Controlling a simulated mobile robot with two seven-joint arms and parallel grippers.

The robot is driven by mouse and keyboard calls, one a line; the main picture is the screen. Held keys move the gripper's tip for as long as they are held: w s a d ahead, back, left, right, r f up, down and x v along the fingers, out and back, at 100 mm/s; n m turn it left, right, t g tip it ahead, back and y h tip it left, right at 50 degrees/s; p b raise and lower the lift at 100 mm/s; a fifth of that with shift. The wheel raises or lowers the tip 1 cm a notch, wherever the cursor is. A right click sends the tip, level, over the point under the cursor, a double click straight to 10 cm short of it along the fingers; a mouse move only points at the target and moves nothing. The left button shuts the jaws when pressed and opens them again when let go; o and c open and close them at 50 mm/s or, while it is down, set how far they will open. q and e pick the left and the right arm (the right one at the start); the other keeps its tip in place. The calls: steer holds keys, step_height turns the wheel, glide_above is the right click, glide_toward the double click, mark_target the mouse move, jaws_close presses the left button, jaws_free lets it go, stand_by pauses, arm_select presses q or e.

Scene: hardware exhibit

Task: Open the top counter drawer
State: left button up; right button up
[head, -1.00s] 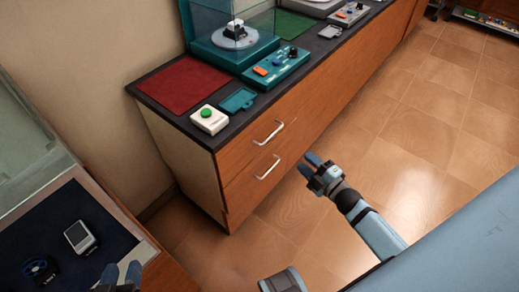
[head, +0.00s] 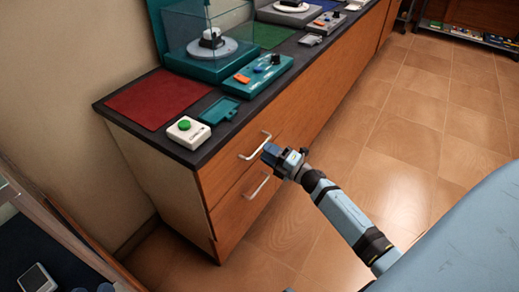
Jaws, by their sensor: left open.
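The top counter drawer (head: 224,168) is a wooden front near the end of the counter, and it looks closed. Its silver bar handle (head: 256,147) runs slantwise across the front. My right gripper (head: 270,154) is right beside this handle, at its lower right side. I cannot tell whether it touches the handle, and its jaw gap is not clear from this angle. Only the tips of my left gripper (head: 98,288) show at the bottom left edge, away from the counter; it is open.
A lower drawer with a similar handle (head: 257,187) sits below. On the dark countertop are a white box with a green button (head: 188,132), a red mat (head: 157,98), a teal tray (head: 219,109) and a teal control box (head: 258,75). Floor (head: 400,130) right of the counter is clear.

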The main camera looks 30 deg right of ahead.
mark_target(260, 146)
steer(key=x, duration=0.3)
arm_select(q)
steer(key=shift+d+r+t+h, duration=0.15)
steer(key=shift+r+t+h, duration=0.15)
steer(key=shift+r, duration=0.15)
arm_select(e)
steer(key=shift+w+a, duration=0.1)
steer(key=shift+w, duration=0.15)
jaws_close()
